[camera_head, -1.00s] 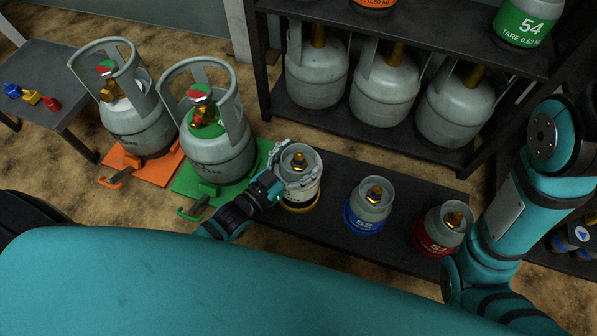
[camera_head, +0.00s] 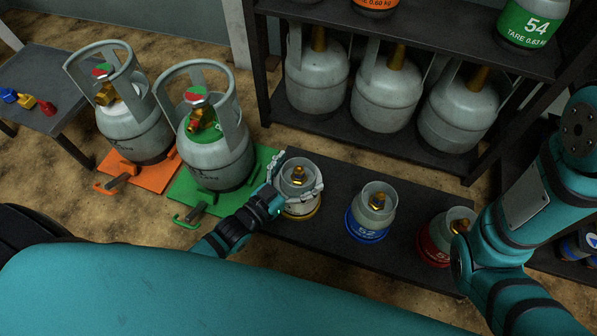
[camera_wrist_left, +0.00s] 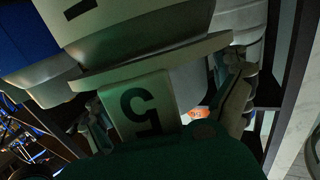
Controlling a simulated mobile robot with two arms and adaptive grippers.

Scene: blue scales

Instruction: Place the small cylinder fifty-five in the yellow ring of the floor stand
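The small grey cylinder (camera_head: 299,171) with a brass valve stands upright over the yellow ring (camera_head: 300,214) of the low dark floor stand (camera_head: 335,172). A pale label band shows partly between the fingers; its number is not readable in the head view. My left gripper (camera_head: 297,188) reaches in from the lower left, its fingers around the cylinder's sides. Whether they press on it is unclear. In the left wrist view, the fingers (camera_wrist_left: 165,105) flank a pale panel marked 5, close to the lens. My right arm is at the right; its gripper is not in view.
On the same stand are cylinder 52 in a blue ring (camera_head: 367,226) and a red-labelled cylinder (camera_head: 437,238), partly behind my right arm. Two tall cylinders stand on orange (camera_head: 162,176) and green (camera_head: 236,202) platforms. A shelf (camera_head: 400,150) holding cylinders rises behind.

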